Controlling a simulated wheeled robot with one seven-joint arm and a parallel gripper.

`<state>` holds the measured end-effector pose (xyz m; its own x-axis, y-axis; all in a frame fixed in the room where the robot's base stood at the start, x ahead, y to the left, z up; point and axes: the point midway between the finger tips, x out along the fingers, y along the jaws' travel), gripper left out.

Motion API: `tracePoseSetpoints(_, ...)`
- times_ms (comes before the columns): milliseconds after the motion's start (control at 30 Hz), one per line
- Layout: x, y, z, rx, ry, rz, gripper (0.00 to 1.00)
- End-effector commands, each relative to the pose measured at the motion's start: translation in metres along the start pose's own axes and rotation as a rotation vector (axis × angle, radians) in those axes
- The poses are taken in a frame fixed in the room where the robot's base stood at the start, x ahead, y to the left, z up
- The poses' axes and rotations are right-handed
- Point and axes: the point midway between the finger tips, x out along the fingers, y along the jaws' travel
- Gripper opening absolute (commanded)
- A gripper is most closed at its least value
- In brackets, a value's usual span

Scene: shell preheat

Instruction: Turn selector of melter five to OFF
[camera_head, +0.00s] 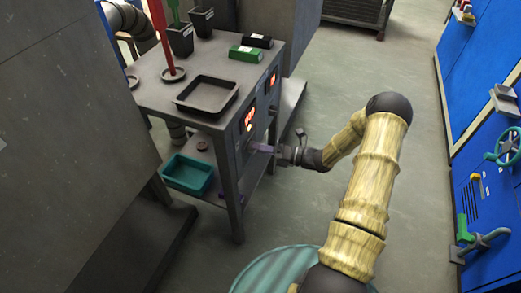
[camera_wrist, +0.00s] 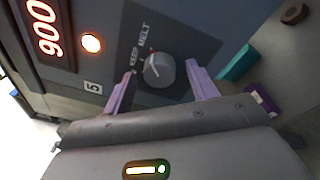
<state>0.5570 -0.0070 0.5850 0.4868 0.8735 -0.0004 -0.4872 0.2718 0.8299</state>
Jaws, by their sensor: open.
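The selector of melter five (camera_wrist: 159,70) is a round grey knob on a dark panel, marked "KEEP" and "MELT" on the side towards the display. A "5" label (camera_wrist: 93,87) sits beside it. I cannot read the knob's pointer clearly, and no OFF mark shows. My gripper (camera_wrist: 160,76) is open, with its pale purple fingers on either side of the knob; I cannot tell whether they touch it. In the head view my gripper (camera_head: 263,149) reaches the front of the grey melter table (camera_head: 222,125), and the knob is hidden there.
A lit red "900" display (camera_wrist: 44,27) and a glowing lamp (camera_wrist: 92,43) are on the panel. A teal bin (camera_head: 187,174) is on the lower shelf. A black tray (camera_head: 207,94) is on top. Blue cabinets (camera_head: 484,75) stand right, across open floor.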

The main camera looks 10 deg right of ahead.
Motion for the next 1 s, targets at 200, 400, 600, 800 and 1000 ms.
tracePoseSetpoints(200,0.0049,0.0001,0.0004,0.000,-0.001,-0.001,0.58)
tracePoseSetpoints(400,0.0048,0.0002,0.0004,0.000,-0.001,-0.001,0.44)
tracePoseSetpoints(600,0.0037,-0.0001,0.0009,0.000,-0.003,-0.001,0.14)
tracePoseSetpoints(800,0.0032,0.0002,0.0013,-0.008,-0.003,-0.003,0.14)
tracePoseSetpoints(1000,0.0030,0.0016,0.0023,-0.054,0.000,-0.007,0.14)
